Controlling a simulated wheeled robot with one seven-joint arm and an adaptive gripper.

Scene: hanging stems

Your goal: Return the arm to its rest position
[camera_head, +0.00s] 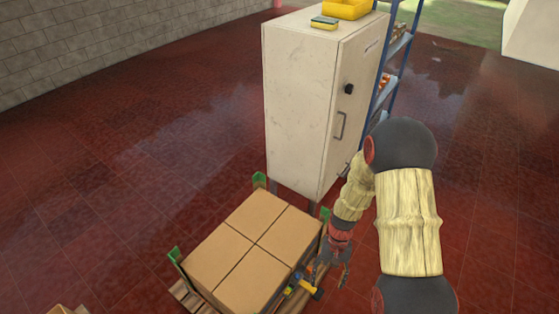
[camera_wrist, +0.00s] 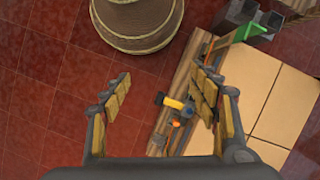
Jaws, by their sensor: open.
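My arm shows at the right of the head view, with light wood-like links and dark joints. My gripper (camera_head: 332,281) hangs low beside the right edge of a pallet of cardboard boxes.
Cardboard boxes (camera_head: 240,245) sit on a wooden pallet (camera_head: 185,296) with green corner pieces. A white cabinet (camera_head: 305,110) stands behind, with a yellow bin (camera_head: 346,8) and a sponge (camera_head: 324,22) on top. A blue shelf rack (camera_head: 396,60) stands beside it. Red floor is clear at left.

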